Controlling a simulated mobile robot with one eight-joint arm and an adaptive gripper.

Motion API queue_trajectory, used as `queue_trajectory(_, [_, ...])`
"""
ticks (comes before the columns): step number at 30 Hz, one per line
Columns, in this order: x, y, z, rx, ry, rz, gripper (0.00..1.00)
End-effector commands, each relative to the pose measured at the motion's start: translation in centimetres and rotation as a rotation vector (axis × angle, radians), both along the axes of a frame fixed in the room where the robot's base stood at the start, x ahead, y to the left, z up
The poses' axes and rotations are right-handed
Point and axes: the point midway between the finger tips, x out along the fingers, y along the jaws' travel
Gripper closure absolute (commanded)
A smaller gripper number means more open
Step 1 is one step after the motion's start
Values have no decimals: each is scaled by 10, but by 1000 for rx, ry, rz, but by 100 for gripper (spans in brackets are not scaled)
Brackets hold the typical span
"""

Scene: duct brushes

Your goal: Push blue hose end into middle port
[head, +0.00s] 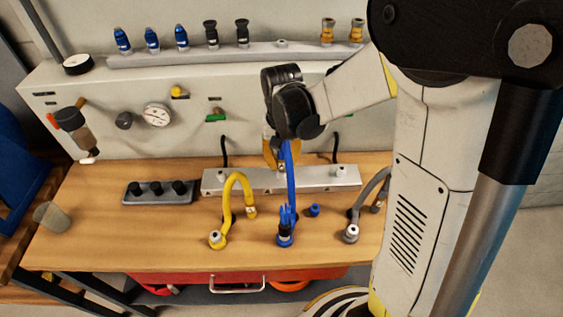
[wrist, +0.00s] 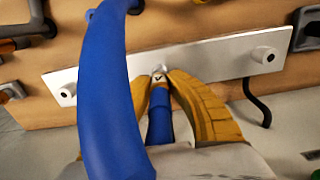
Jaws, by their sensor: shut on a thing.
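The blue hose (head: 290,180) rises from its base fitting on the bench and arches up to my gripper (head: 275,163). In the wrist view my gripper (wrist: 161,84) has its yellow fingers shut around the blue hose end (wrist: 160,118). The hose end points at the middle port (wrist: 160,70) of the pale metal bar (wrist: 215,68). Its tip is at or very close to that port; I cannot tell whether it is inside. In the head view the bar (head: 318,181) lies on the bench, its middle port hidden by the gripper and hose.
The yellow hose (head: 229,195) stands left of the blue one, the grey hose (head: 367,191) right. A small blue piece (head: 314,210) lies between. A black tray (head: 158,191) and a cup (head: 51,216) are further left. A panel with a gauge (head: 157,114) stands behind.

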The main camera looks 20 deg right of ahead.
Motion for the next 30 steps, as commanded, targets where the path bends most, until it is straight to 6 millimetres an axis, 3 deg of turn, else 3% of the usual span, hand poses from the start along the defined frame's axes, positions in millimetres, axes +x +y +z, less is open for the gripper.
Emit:
queue_trajectory(26, [0,0,-11,0,0,0,100])
queue_trajectory(27, [0,0,-10,0,0,0,72])
queue_trajectory(29, [0,0,-10,0,0,0,57])
queue_trajectory(30, [0,0,-10,0,0,0,57])
